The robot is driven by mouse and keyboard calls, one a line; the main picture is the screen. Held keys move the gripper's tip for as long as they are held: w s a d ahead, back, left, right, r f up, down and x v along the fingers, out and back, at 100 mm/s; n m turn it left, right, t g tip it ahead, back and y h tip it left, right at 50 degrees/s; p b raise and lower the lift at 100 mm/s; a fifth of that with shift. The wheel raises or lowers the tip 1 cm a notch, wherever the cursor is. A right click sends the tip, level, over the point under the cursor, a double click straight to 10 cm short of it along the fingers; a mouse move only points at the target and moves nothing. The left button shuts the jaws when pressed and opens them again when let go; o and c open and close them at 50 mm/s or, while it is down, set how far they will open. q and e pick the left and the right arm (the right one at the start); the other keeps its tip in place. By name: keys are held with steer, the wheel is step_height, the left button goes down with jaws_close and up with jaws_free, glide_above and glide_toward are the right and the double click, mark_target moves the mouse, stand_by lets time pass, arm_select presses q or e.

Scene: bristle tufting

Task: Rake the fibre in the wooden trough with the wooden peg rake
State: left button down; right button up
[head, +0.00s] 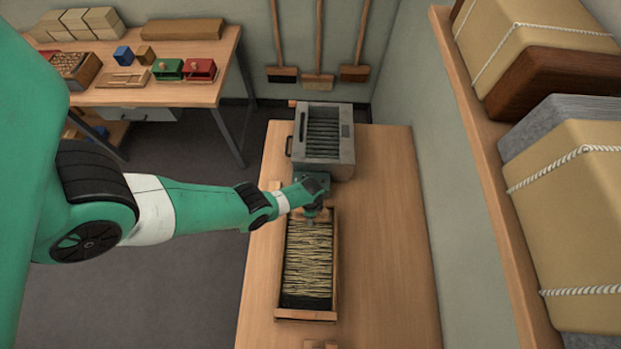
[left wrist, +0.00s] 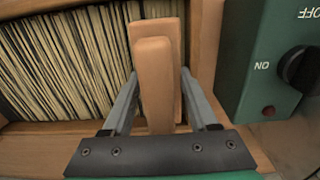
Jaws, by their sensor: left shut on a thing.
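The wooden trough (head: 334,270) stands on the bench with its long side running front to back. Pale fibre (head: 308,262) lies crosswise in it over a dark bed; the fibre also fills the left of the left wrist view (left wrist: 62,65). My left gripper (head: 314,218) is over the trough's far end. In the left wrist view, its two grey fingers (left wrist: 157,88) are shut on the upright wooden grip of the peg rake (left wrist: 154,75). The rake's pegs are hidden, so I cannot tell whether they touch the fibre. My right gripper is not in view.
A grey slatted machine (head: 325,165) stands just behind the trough. A green switch box (left wrist: 262,60) with a dark knob is close right of the gripper in the left wrist view. The bench (head: 385,240) is clear to the right. A loaded shelf (head: 490,165) juts in at right.

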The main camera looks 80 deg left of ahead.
arm_select(q)
steer(key=shift+w+a, duration=0.1)
steer(key=s+d+p, duration=0.1)
steer(key=d, duration=0.3)
steer(key=s+d+p, duration=0.2)
steer(key=d, duration=0.3)
steer(key=s+d+p, duration=0.1)
steer(key=d, duration=0.3)
steer(key=shift+s+d+r, duration=0.1)
steer(key=shift+s+d, duration=0.05)
steer(key=s+d, duration=0.1)
steer(key=d, duration=0.3)
steer(key=s+d, duration=0.1)
steer(key=d, duration=0.3)
steer(key=s+d, duration=0.2)
steer(key=d, duration=0.3)
steer(key=shift+d, duration=0.1)
steer(key=shift+s+d, duration=0.1)
steer(key=shift+d, duration=0.3)
steer(key=shift+d, duration=0.15)
